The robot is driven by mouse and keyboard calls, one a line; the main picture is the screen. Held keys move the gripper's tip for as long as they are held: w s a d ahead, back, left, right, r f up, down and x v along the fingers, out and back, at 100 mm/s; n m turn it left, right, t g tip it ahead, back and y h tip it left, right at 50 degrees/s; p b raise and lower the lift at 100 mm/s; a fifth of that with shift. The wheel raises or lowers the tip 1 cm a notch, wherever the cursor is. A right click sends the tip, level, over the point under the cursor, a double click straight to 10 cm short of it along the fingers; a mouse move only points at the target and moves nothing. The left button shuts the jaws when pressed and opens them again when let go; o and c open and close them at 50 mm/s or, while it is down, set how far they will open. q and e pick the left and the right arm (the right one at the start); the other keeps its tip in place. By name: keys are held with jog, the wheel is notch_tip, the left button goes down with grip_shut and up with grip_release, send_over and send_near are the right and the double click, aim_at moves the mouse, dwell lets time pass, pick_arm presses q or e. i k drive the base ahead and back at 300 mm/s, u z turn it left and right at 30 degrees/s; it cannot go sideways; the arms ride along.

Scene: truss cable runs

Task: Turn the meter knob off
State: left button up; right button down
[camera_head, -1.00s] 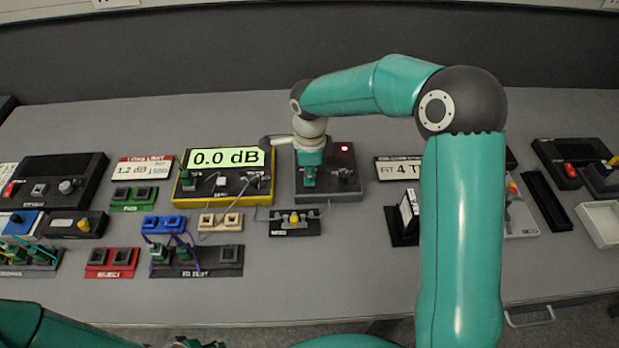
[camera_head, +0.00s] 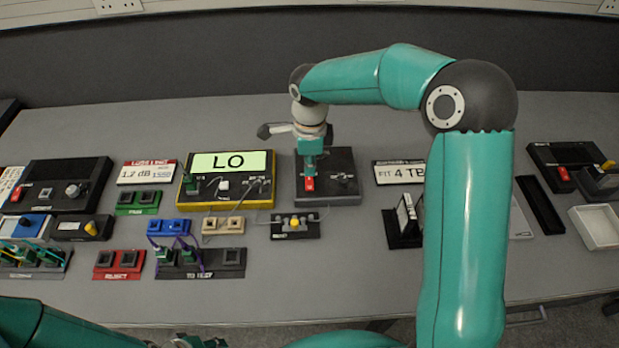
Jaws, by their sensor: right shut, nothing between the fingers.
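The yellow-edged meter (camera_head: 197,206) stands left of centre on the bench, and its lit green display (camera_head: 232,162) reads LO. A small pale square part (camera_head: 223,185) sits on its face; I cannot tell which part is the meter knob. My right gripper (camera_head: 309,172) points down over the dark grey box (camera_head: 340,195) to the right of the meter. It is shut and empty, just behind a red switch (camera_head: 309,184) on that box; I cannot tell if they touch.
Thin cables cross the meter's face. A small black block with a yellow knob (camera_head: 294,222) and a tan socket block (camera_head: 222,225) lie in front. A black box (camera_head: 68,185) stands at the left. The front strip of the bench is clear.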

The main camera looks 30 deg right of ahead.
aim_at(256, 185)
jog(key=k, duration=1)
